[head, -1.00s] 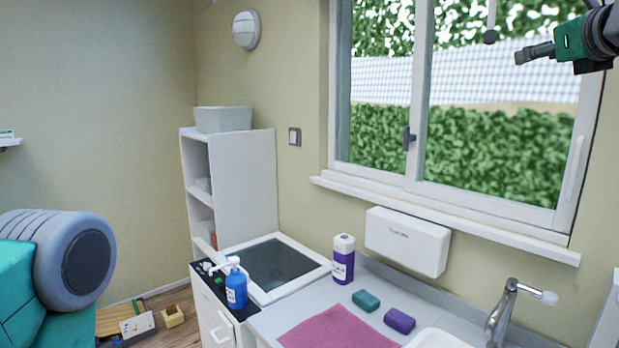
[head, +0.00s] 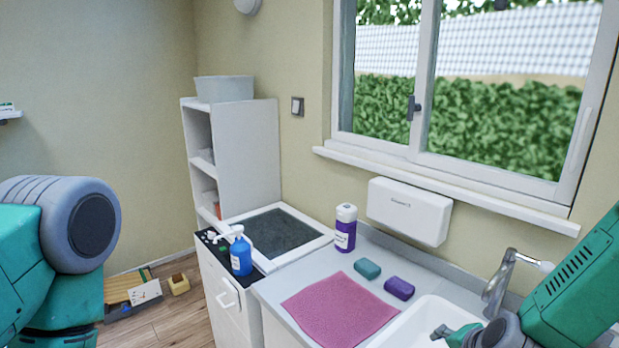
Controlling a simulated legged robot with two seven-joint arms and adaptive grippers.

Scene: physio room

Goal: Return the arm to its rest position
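My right arm (head: 575,285) comes in at the lower right, its green link in front of the sink and tap. What looks like my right gripper (head: 441,332) is low over the white sink basin, small and partly cut by the bottom edge. I cannot tell whether its fingers are open or shut, and nothing shows in it. My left arm (head: 45,240) is folded at the left edge, with a large grey joint. My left gripper is out of view.
The counter holds a pink cloth (head: 340,308), a teal sponge (head: 367,268), a purple sponge (head: 399,288) and a purple-labelled bottle (head: 345,228). A blue pump bottle (head: 240,252) stands on the dark top at left. The tap (head: 498,285) is close to my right arm.

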